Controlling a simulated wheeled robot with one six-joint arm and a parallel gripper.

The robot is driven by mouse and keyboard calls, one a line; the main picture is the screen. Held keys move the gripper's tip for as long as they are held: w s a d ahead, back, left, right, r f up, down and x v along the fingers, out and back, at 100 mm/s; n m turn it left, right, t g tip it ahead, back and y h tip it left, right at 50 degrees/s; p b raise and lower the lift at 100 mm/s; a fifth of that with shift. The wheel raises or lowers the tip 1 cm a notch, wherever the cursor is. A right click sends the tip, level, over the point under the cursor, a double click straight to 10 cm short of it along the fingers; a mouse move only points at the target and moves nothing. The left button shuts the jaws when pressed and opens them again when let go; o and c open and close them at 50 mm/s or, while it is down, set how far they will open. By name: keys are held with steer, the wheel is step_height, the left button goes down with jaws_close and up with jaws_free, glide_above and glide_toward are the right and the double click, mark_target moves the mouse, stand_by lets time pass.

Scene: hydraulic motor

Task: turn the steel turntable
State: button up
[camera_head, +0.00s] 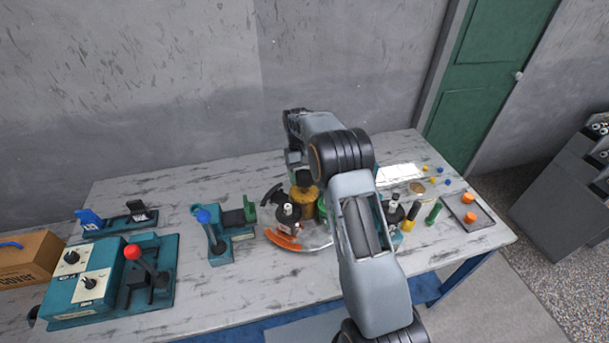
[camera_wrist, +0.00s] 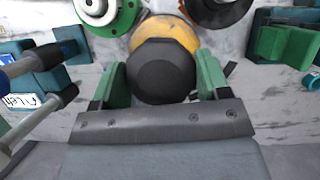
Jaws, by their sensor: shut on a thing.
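The steel turntable (camera_head: 318,244) is a round, shiny plate near the middle of the bench in the head view, partly hidden behind my arm. It carries a dark part with a pale top (camera_head: 288,212), an orange curved piece (camera_head: 282,240) and a yellow-brown part (camera_head: 303,204). My gripper (camera_head: 302,180) points down over the turntable's far side. In the wrist view, its green fingers (camera_wrist: 162,78) are shut on a black-topped yellow part (camera_wrist: 163,60), one finger on each side. The lower end of this part is hidden.
A teal fixture with a blue-knobbed lever (camera_head: 217,238) stands left of the turntable. Further left is a control box with a red-knobbed lever (camera_head: 147,270). Small bottles (camera_head: 409,216) and a tray with orange parts (camera_head: 468,210) are at the right.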

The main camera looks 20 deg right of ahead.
steer(key=shift+n+t+h, duration=0.3)
steer(key=shift+n+h, duration=0.5)
steer(key=shift+n, duration=1.4)
steer(key=shift+n+t+h+b, duration=0.3)
steer(key=shift+n+t+h, duration=0.15)
steer(key=shift+n, duration=1.25)
steer(key=shift+n+h, duration=0.25)
steer(key=shift+n, duration=0.25)
steer(key=o, duration=1.3)
steer(key=v, duration=1.4)
steer(key=shift+s+b, duration=0.1)
steer(key=shift+b, duration=0.3)
